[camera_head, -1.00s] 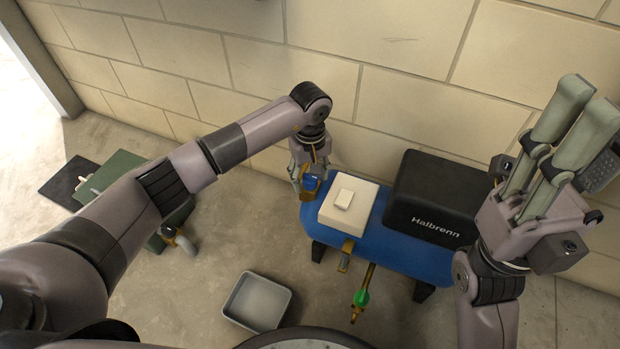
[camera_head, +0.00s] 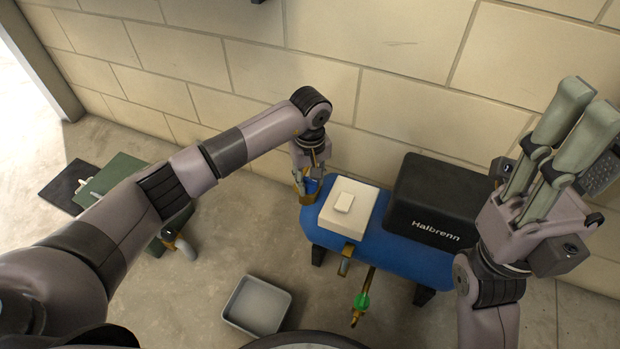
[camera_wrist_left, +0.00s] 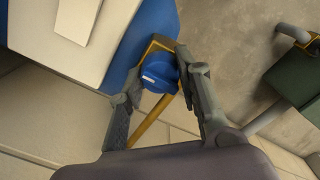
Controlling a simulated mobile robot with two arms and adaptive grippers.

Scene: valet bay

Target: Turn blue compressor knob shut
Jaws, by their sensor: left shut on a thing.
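The blue compressor knob (camera_head: 312,186) sits on a brass fitting at the left end of the blue compressor tank (camera_head: 384,250). My left gripper (camera_head: 309,188) reaches down over it and is shut on the knob, hiding part of it in the head view. In the left wrist view the knob (camera_wrist_left: 160,72) shows as a round blue cap between the two fingers (camera_wrist_left: 160,95), beside a brass pipe. My right gripper (camera_head: 565,140) is raised at the right, fingers up, open and empty, away from the knob.
A black Halbrenn housing (camera_head: 437,193) and a cream box (camera_head: 335,219) sit on the tank. A green-handled brass valve (camera_head: 362,301) stands out in front. A grey tray (camera_head: 257,303) is on the floor. A block wall (camera_head: 420,110) rises close behind.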

